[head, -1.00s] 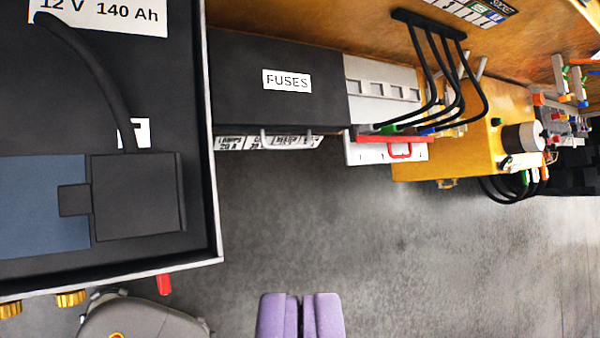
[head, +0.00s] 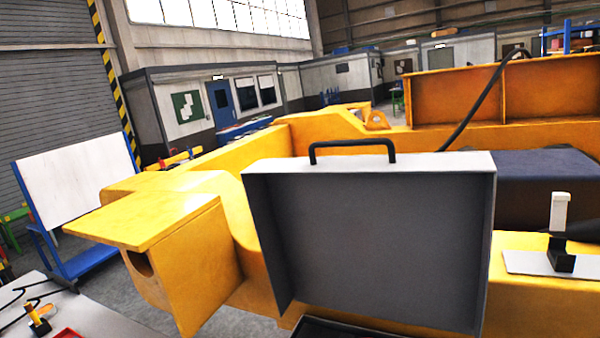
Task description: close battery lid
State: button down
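The battery lid (head: 380,240) stands open and upright in the middle of the head view. Its dark grey inner side faces me, with a pale rim around it. A black handle (head: 352,145) sits on its top edge. Below it, a black edge (head: 340,330), apparently of the battery box, shows at the bottom of the picture; the rest of the box is out of view. My gripper is not in view.
Yellow machine castings (head: 180,215) stand behind and left of the lid. A grey plate with a black-and-white lever (head: 560,255) lies at right. A white board (head: 75,200) on a blue stand and a grey bench (head: 65,310) are at left.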

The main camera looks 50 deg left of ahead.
aim_at(401, 238)
jog(key=u, duration=0.9)
